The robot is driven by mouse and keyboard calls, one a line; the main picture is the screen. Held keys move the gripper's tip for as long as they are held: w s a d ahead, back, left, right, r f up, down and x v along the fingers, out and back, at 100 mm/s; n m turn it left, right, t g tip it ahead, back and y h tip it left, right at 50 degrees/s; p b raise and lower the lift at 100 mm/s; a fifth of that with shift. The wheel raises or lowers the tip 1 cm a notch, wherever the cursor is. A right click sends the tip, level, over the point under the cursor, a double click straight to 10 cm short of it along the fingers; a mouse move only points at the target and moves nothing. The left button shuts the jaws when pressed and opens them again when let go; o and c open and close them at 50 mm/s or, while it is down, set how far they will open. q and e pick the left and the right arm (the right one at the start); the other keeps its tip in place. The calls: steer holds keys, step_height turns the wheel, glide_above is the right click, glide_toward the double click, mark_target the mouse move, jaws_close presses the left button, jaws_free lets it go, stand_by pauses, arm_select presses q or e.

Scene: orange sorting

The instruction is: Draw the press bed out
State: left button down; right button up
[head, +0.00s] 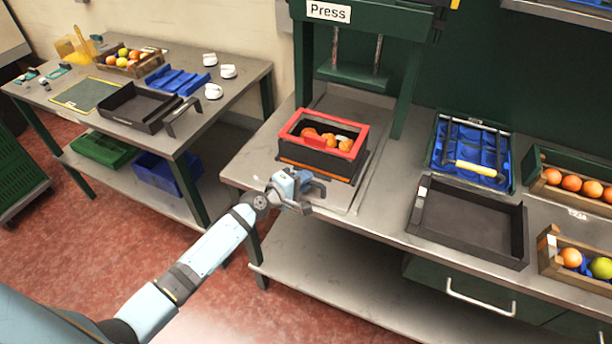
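The press (360,72) is a dark green frame with a "Press" label, at the top middle of the head view. Its grey metal bed (371,117) runs from under the press plate towards the table's front edge. A black box with a red rim (290,127) holds several oranges and sits on the front part of the bed, clear of the plate. My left gripper (313,193) is at the bed's front edge, just in front of the box. Its fingers are small here, and I cannot tell whether they close on anything. My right gripper is out of view.
An empty black tray (470,220), a blue tray (470,150) with a yellow-handled tool and wooden crates of fruit (572,180) stand right of the press. A side table (60,97) with trays and white cups is at left. Red floor lies between.

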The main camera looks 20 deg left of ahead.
arm_select(q)
steer(key=shift+s, duration=0.2)
steer(key=shift+f, duration=0.15)
steer(key=c, duration=1.2)
jaws_free()
steer(key=shift+s, duration=0.1)
steer(key=shift+o, duration=0.5)
steer(key=shift+s, duration=0.1)
